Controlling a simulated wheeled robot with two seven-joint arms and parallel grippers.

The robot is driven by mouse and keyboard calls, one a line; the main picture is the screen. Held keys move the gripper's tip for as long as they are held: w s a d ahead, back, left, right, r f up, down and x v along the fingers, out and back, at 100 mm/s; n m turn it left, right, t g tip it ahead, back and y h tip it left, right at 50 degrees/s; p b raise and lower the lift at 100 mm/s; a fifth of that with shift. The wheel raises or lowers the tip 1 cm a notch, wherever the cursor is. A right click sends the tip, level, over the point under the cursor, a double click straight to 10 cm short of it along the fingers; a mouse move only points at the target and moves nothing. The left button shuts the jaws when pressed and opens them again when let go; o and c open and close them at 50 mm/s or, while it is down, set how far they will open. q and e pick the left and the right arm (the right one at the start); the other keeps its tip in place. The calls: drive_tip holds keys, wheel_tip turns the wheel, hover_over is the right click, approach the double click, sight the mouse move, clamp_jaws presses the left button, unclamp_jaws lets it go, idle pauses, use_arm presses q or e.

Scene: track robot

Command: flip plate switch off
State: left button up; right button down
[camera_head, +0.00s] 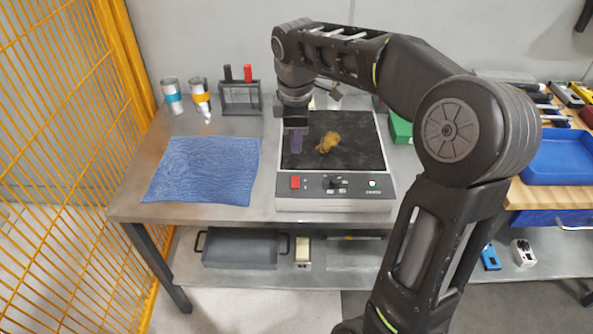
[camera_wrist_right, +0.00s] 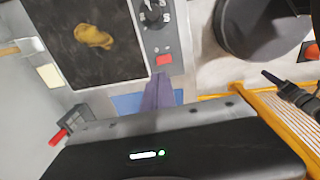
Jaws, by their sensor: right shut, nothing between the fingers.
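My right gripper (camera_head: 296,151) is shut and empty, pointing down over the left part of the plate, behind the switch in the head view. In the wrist view, the purple fingertips (camera_wrist_right: 160,77) appear just short of the red switch (camera_wrist_right: 164,60); I cannot tell whether they touch. My left gripper is out of view.
A yellow-brown lump (camera_head: 328,142) lies on the plate's top. A blue cloth (camera_head: 203,170) lies to the left, with two cans (camera_head: 172,96) and a rack (camera_head: 240,98) behind it. A blue tray (camera_head: 560,157) is at the right. An orange fence (camera_head: 65,120) stands at the far left.

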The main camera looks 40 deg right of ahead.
sight(297, 179)
drive_tip(key=f, duration=0.7)
drive_tip(key=w+f, duration=0.1)
drive_tip(key=f, duration=0.3)
drive_tip(key=shift+d, duration=0.4)
